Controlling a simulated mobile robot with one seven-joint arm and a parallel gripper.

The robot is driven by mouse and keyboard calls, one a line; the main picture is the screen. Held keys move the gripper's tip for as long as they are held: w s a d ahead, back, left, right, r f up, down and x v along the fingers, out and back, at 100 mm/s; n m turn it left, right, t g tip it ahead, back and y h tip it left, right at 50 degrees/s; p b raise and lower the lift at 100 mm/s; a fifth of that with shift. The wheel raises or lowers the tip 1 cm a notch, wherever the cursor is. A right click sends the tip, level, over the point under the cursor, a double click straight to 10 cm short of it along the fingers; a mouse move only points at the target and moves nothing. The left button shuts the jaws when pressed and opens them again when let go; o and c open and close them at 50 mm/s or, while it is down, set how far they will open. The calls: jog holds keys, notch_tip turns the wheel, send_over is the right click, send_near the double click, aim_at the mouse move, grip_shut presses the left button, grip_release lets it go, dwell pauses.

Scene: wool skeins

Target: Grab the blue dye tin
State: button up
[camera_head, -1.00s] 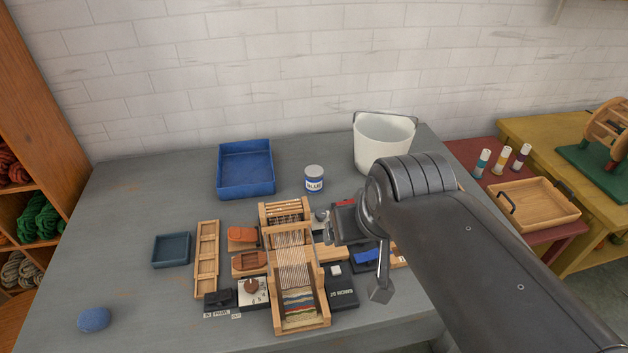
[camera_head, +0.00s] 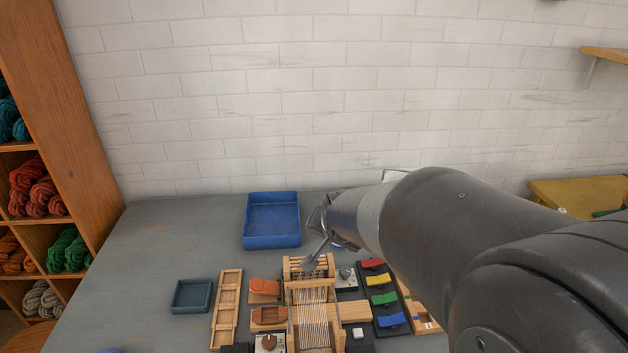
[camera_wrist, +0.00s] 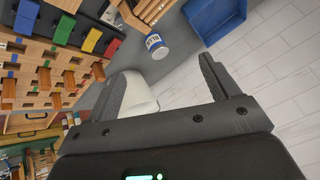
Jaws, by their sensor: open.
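The blue dye tin (camera_wrist: 157,47), white-lidded with a blue label, shows in the wrist view. It lies ahead of the fingertips, near the top middle of the picture. My gripper (camera_wrist: 161,68) is open and empty, with one finger on each side of the view. The tin is apart from both fingers.
A blue tray (camera_head: 272,241) stands left of my gripper. The loom (camera_head: 311,300) and colored levers (camera_head: 380,290) are in front. The white bucket (camera_wrist: 142,100) is close by, partly behind one finger. A brick wall (camera_head: 250,100) rises behind the table.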

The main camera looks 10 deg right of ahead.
jog(key=w+f+m+t+y, duration=0.2)
jog(key=w+f+m, duration=0.1)
jog(key=w+m, duration=0.3)
jog(key=w+f+m+t+y, duration=0.15)
jog(key=w+f+m, duration=0.25)
jog(key=w, duration=0.4)
jog(key=d+f+m, duration=0.3)
jog(key=m, duration=0.2)
jog(key=w+d+f+m+t, duration=0.1)
jog(key=d+f+m, duration=0.2)
jog(key=m, duration=0.3)
jog(key=w+d+f+m+t, duration=0.1)
jog(key=d+f+m, duration=0.2)
jog(key=f+m, duration=0.1)
jog(key=shift+w+d+f+m, duration=0.2)
jog(key=shift+f+m, duration=0.2)
jog(key=shift+m, duration=0.5)
jog(key=x, duration=1)
jog(key=shift+w+a+f, duration=0.1)
jog(key=shift+w+f, duration=0.1)
jog(key=shift+f, duration=0.3)
jog(key=shift+c, duration=0.2)
jog(key=c, duration=1)
jog(key=shift+c, duration=0.6)
